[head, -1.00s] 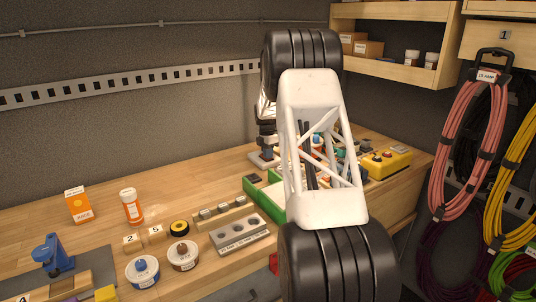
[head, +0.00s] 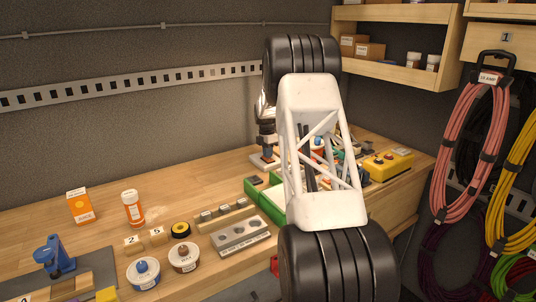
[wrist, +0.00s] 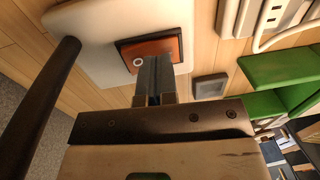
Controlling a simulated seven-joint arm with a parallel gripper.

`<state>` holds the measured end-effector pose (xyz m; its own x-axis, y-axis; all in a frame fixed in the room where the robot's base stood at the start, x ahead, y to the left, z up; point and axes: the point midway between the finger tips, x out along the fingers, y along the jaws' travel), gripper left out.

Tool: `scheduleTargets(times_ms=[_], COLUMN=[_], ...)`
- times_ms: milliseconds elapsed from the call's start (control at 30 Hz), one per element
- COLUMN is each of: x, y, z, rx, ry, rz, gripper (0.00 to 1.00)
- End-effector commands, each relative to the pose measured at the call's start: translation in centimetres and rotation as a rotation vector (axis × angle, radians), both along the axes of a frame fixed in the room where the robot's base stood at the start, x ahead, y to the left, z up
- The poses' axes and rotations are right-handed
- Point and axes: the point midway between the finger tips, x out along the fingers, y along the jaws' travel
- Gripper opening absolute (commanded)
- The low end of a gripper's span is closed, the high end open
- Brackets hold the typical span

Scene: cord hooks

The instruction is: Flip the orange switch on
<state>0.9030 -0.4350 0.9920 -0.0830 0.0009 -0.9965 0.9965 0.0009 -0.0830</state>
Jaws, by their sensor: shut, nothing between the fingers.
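The orange switch (wrist: 133,52) is a rocker in a dark frame on a white plate (wrist: 92,38) in the wrist view. A white ring mark shows on its visible part. My gripper (wrist: 154,62) is shut and empty, with its fingertips over the right part of the rocker. Whether they touch it I cannot tell. The fingers hide part of the rocker, and which way it is tilted is unclear. In the head view my arm hides most of the switch area; my gripper's end (head: 266,150) shows low over the bench there.
A dark round post (wrist: 40,105) stands left of my fingers in the wrist view. A small grey square piece (wrist: 209,86) lies right of the plate. A white power strip (wrist: 272,14) and green bins (wrist: 278,72) are farther right. The left bench (head: 60,222) holds small items.

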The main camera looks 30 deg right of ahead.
Motion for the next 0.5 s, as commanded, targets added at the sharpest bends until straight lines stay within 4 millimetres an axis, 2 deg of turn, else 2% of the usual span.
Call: scheduleTargets(times_ms=[267,500], x=[-0.1,-0.5], y=[0.0,0.0], z=[0.9,3.7], rx=[0.0,-0.001], ry=[0.0,-0.002], rz=[0.0,0.0], gripper=[0.0,0.0])
